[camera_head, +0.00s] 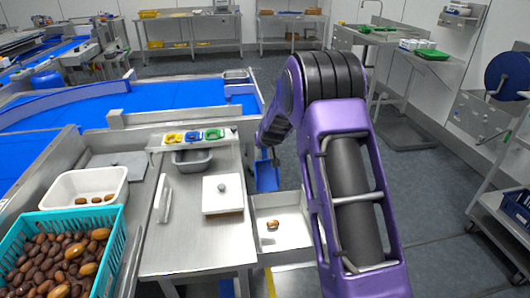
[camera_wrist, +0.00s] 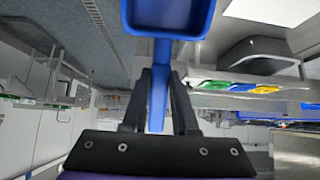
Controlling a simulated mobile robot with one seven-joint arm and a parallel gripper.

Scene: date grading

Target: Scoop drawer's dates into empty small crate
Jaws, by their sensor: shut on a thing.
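My gripper (camera_wrist: 160,85) is shut on the handle of a blue scoop (camera_wrist: 158,105). The scoop's pan fills the top of the wrist view and looks empty. In the head view the scoop (camera_head: 267,177) hangs beyond the open drawer, beside the bench's right side; my arm hides most of the gripper. The pulled-out white drawer (camera_head: 293,208) holds a small clump of brown dates (camera_head: 272,225). A small grey crate (camera_head: 192,165) stands on the bench's far part and looks empty; it also shows in the wrist view (camera_wrist: 250,62).
A teal crate (camera_head: 118,240) full of dates and a white tub (camera_head: 60,190) with a few dates stand at left. A white lidded box (camera_head: 222,207) sits near the drawer. Yellow, blue and green dishes (camera_head: 194,136) line a shelf behind the grey crate.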

